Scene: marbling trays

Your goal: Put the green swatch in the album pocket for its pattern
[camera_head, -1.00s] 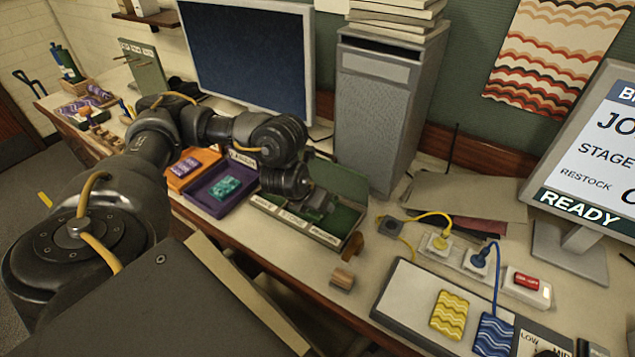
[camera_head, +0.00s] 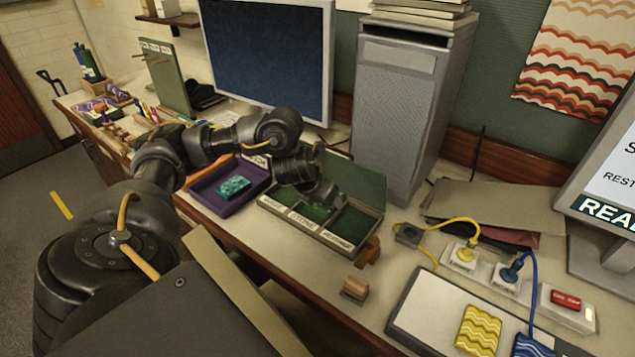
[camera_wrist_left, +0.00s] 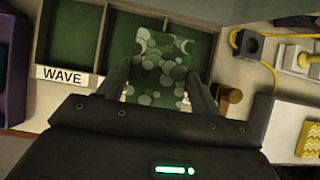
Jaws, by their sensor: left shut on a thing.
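The green swatch (camera_wrist_left: 160,62), with pale round stone-like spots, is between the fingers of my left gripper (camera_wrist_left: 160,88) in the left wrist view. The gripper is shut on it, over the album (camera_head: 355,238). The album is a green, open, three-compartment box with white labels along its front. The wrist view shows the label WAVE (camera_wrist_left: 63,76) at the left compartment; the swatch is to the right of that compartment and hides part of the others. In the head view my left gripper (camera_head: 323,195) is over the middle of the album. I cannot tell how deep the swatch sits. My right gripper is not in view.
A purple tray (camera_head: 205,197) with a teal block (camera_head: 233,187) stands left of the album. A grey computer tower (camera_head: 405,120) stands behind it. A small wooden block (camera_head: 355,288) lies in front. A white board (camera_head: 430,312) with yellow (camera_head: 478,330) and blue swatches is at the right.

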